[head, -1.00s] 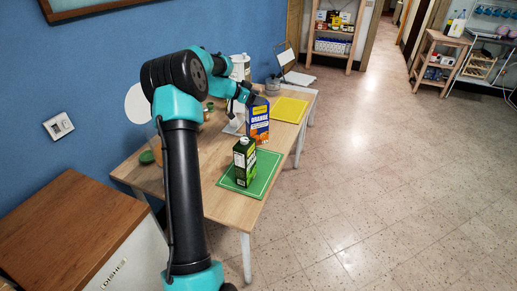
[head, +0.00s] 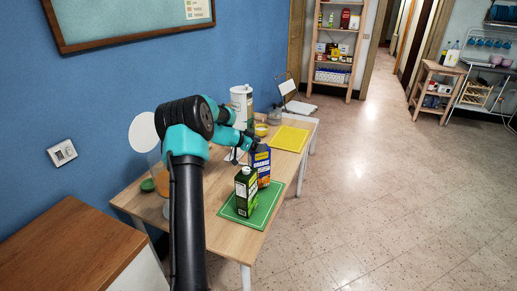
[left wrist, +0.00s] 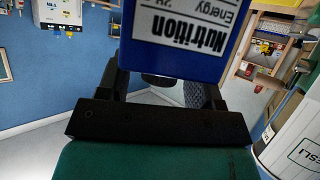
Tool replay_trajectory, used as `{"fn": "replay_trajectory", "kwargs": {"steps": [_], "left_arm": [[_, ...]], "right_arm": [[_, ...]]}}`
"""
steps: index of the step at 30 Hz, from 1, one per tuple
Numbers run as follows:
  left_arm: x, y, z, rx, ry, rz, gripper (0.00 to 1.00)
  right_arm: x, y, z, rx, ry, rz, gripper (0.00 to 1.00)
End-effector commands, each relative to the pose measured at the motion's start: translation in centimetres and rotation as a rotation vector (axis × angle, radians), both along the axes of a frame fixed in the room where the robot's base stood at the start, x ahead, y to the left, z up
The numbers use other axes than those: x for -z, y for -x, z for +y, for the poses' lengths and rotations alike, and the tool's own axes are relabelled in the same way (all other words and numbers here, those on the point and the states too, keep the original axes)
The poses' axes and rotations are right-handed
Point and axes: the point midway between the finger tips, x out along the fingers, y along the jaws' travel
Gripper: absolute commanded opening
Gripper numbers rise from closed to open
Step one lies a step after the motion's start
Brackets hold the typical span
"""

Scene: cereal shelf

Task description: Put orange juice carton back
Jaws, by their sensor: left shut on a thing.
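The blue orange juice carton (head: 261,166) stands roughly upright just behind and right of the green carton (head: 246,194) in the head view. My left gripper (head: 256,149) is shut on its upper part. The carton's base is at the back part of the green mat (head: 266,214); I cannot tell whether it touches. In the left wrist view the carton's blue and white face with "Nutrition" print (left wrist: 180,28) is between the fingers. The green carton stands on the green mat. My right gripper is not in view.
A yellow mat (head: 290,138) lies bare farther back on the wooden table (head: 222,228). A wooden cabinet (head: 75,255) is at the front left.

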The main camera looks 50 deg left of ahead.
Motion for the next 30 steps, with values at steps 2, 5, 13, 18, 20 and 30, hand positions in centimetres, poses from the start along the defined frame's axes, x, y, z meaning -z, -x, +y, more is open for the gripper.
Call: {"fn": "replay_trajectory", "kwargs": {"steps": [2,5,13,18,20,30], "left_arm": [[1.0,0.0,0.1,-0.001,0.000,0.000,0.00],[1.5,0.0,0.1,-0.001,0.000,-0.001,0.00],[1.5,0.0,0.0,0.000,-0.001,-0.001,0.00],[1.8,0.0,0.0,0.000,-0.001,0.000,0.65],[1.8,0.0,0.0,0.000,-0.001,0.000,0.70],[1.8,0.0,0.0,0.000,-0.001,0.000,0.85]], "right_arm": [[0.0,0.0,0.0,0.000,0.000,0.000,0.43],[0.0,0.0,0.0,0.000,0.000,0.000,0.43],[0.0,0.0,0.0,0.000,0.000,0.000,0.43],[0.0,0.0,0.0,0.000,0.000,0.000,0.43],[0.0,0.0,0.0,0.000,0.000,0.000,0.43],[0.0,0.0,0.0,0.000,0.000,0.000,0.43]]}}
